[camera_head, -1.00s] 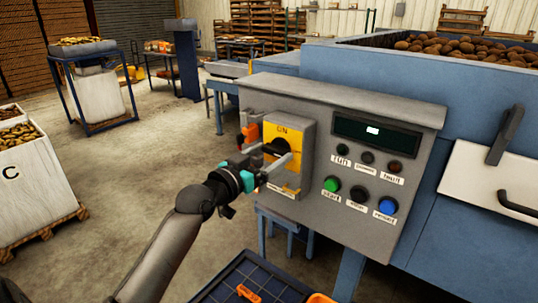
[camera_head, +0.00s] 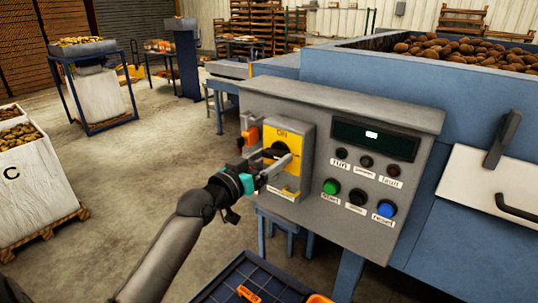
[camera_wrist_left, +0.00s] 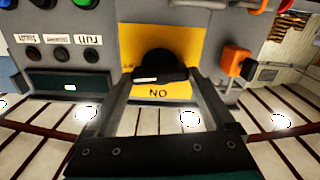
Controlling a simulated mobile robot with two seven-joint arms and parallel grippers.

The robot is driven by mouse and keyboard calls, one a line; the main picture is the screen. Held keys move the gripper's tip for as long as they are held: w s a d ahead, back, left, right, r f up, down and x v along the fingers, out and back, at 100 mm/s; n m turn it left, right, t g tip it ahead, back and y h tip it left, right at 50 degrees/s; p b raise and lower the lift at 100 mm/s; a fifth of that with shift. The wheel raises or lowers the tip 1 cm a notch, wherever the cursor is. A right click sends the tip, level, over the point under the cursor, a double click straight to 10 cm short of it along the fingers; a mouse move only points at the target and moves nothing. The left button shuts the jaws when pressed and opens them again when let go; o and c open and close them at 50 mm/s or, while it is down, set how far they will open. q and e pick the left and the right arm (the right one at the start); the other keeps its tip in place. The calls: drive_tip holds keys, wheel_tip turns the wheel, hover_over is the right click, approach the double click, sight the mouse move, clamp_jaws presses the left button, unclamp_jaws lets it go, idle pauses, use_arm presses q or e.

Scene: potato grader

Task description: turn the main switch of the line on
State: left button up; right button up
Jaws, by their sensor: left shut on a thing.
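The main switch is a black rotary knob (camera_head: 281,149) on a yellow plate (camera_head: 296,135) marked ON at its top, on the grey control panel's left part. My left gripper (camera_head: 274,159) reaches it from the lower left and is shut on the knob, with a finger on either side. In the left wrist view the knob (camera_wrist_left: 160,68) sits between the fingertips (camera_wrist_left: 162,76), its bar lying across the picture with a pale mark at one end. The ON lettering appears upside down there. The fingers partly hide the knob in the head view. My right gripper is not in view.
The panel (camera_head: 318,210) also carries a dark display (camera_head: 376,139), small lamps, and green (camera_head: 331,187), black and blue (camera_head: 385,209) buttons. An orange part (camera_head: 250,135) sticks out at the panel's left side, close to my gripper. A blue-framed tray lies below.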

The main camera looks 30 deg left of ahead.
use_arm(q)
drive_tip(key=n+p, duration=0.2)
drive_tip(key=n, duration=0.1)
drive_tip(key=shift+r+n, duration=0.15)
drive_tip(key=shift+n, duration=0.25)
drive_tip(key=n+p, duration=0.2)
drive_tip(key=n, duration=0.1)
drive_tip(key=shift+n, duration=0.3)
drive_tip(key=n+p, duration=0.1)
drive_tip(key=n, duration=0.3)
drive_tip(key=shift+a, duration=0.1)
drive_tip(key=n+p, duration=0.1)
drive_tip(key=n, duration=0.3)
drive_tip(key=shift+n, duration=0.6)
drive_tip(key=shift+f, duration=0.2)
drive_tip(key=o, duration=1.1)
